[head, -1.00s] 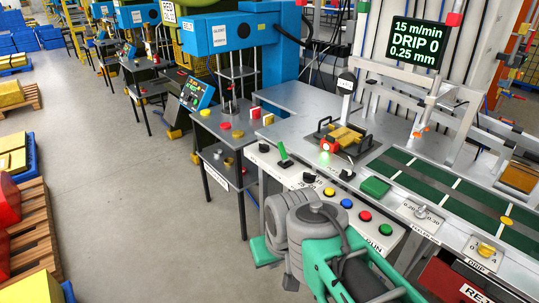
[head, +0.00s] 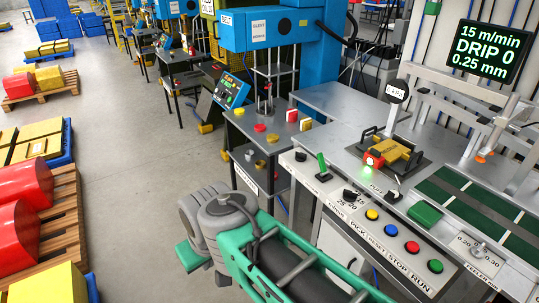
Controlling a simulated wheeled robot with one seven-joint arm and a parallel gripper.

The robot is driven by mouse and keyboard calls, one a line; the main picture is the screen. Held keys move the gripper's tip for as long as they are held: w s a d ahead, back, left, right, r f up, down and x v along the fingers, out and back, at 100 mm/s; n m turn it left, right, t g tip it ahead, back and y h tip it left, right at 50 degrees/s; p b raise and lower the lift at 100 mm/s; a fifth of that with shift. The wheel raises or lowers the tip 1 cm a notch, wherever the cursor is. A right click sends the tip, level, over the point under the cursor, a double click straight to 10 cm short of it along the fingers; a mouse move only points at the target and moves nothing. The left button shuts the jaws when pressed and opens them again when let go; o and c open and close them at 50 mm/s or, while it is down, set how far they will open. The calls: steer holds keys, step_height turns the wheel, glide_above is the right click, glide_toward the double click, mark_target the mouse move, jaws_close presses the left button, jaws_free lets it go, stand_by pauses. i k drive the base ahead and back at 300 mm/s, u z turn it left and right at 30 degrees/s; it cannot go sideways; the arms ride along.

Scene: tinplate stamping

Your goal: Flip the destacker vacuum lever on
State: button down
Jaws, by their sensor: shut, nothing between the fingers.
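A control panel (head: 350,212) runs along the front of the grey machine table. A lever with a green handle (head: 321,163) stands upright, leaning slightly, at the panel's left end. A second small dark lever (head: 393,194) sits farther right, by a glowing green lamp (head: 368,170). Their labels are too small to read, so I cannot tell which is the vacuum lever. My arm's teal and grey links cross the lower middle in front of the panel. My gripper's fingers do not show in the head view.
A black knob (head: 350,194) and blue, yellow, red and green buttons (head: 413,247) lie along the panel. A yellow-and-red fixture (head: 395,153) stands behind the levers. A dark side table (head: 262,137) is at left. Open floor (head: 130,150) lies farther left.

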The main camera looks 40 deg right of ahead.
mark_target(320, 157)
steer(key=u, duration=0.1)
steer(key=i, duration=1.5)
steer(key=z, duration=0.6)
